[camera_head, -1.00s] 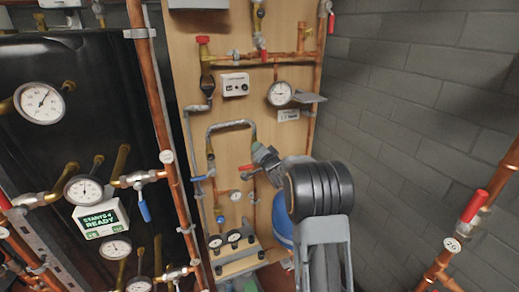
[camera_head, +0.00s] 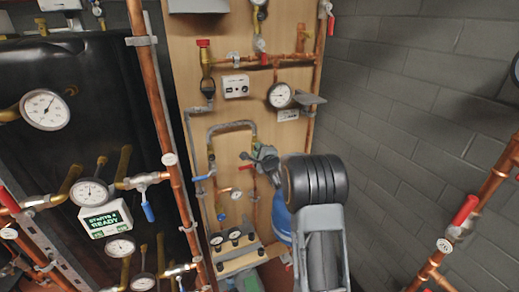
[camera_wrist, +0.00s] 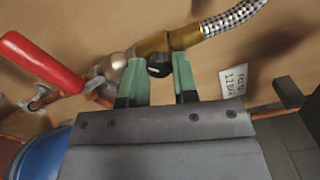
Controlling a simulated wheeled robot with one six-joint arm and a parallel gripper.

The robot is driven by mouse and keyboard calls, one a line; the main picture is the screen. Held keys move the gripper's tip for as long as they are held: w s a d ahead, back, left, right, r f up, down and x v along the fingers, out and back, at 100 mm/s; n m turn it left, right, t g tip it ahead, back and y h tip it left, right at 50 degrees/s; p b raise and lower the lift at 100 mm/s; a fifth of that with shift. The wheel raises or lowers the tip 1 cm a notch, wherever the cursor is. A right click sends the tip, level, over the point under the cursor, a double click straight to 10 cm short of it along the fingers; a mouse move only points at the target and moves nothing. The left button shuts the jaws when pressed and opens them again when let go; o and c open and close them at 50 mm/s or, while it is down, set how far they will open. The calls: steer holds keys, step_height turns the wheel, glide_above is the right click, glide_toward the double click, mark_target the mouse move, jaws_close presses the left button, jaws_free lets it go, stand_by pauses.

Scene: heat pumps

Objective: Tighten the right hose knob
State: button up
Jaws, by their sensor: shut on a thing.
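The right hose knob (camera_wrist: 160,69) is a small black knob on the brass fitting (camera_wrist: 153,44) at the end of the braided hose (camera_wrist: 232,15), in the wrist view. My gripper (camera_wrist: 160,80) has its two green fingers on either side of this knob and is shut on it. In the head view, my gripper (camera_head: 262,158) is at the right end of the arched hose (camera_head: 228,126) on the wooden panel. My gripper and wrist hide the knob there.
A red lever handle (camera_wrist: 40,60) lies close left of the fingers, and a white tag (camera_wrist: 237,80) hangs on the right. A blue tank (camera_head: 282,216) stands below my wrist. A grey block wall (camera_head: 400,90) is on the right.

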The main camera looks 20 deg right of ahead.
steer(key=shift+m+p, duration=1)
steer(key=shift+m, duration=2.8)
steer(key=o, duration=0.9)
steer(key=shift+o, duration=0.2)
steer(key=s+b, duration=0.3)
steer(key=s, duration=1.1)
steer(key=shift+w+a, duration=0.1)
